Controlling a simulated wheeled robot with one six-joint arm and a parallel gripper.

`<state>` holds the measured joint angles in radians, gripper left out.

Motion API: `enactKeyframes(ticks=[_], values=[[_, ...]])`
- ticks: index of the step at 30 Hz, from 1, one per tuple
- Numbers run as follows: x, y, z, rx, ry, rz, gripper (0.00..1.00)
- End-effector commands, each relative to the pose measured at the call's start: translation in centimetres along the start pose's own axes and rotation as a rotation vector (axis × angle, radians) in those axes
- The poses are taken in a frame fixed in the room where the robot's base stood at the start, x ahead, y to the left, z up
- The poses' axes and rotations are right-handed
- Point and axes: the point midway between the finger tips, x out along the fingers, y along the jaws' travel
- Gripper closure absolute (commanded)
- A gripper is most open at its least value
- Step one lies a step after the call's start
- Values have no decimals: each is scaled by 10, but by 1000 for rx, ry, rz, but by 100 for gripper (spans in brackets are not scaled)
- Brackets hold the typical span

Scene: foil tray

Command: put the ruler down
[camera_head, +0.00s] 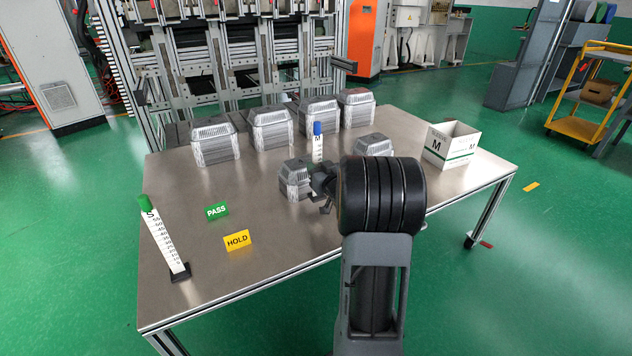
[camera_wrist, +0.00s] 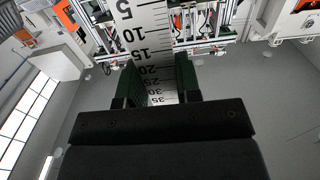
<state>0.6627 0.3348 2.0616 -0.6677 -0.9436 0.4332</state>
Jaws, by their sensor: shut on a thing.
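A white ruler (camera_head: 317,150) with a blue top marked M stands about upright in the head view, in front of the tray stacks. My gripper (camera_head: 323,190) is shut on it. In the wrist view the ruler (camera_wrist: 143,32) runs between the two dark green fingers of my gripper (camera_wrist: 157,82), its numbers rising towards the palm. Its lower end is hidden behind my gripper and a foil stack, so I cannot tell whether it touches the table. A second ruler (camera_head: 165,240), with a green top marked S, leans slightly in a dark base (camera_head: 180,273) at the table's left.
Several foil tray stacks (camera_head: 213,143) line the back of the metal table (camera_head: 250,285). A smaller stack (camera_head: 294,181) stands beside my gripper, another (camera_head: 375,144) behind my wrist. A white box (camera_head: 450,145) marked M is at right. Green PASS (camera_head: 217,211) and yellow HOLD (camera_head: 237,240) signs stand front left.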

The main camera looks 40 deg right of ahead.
Motion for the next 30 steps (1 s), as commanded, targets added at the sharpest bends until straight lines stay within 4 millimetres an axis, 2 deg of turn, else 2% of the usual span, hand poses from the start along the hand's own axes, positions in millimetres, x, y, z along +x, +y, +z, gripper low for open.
enactKeyframes(ticks=[5, 8, 13, 26, 27, 30], values=[[5, 0, 6, 0, 1, -2, 100], [11, -1, 16, 1, 0, -3, 100], [10, -1, 40, 0, 0, -1, 100], [9, 0, 45, -1, 2, -1, 100], [9, -1, 46, 0, 0, -1, 68], [9, -1, 45, 0, 0, -1, 58]])
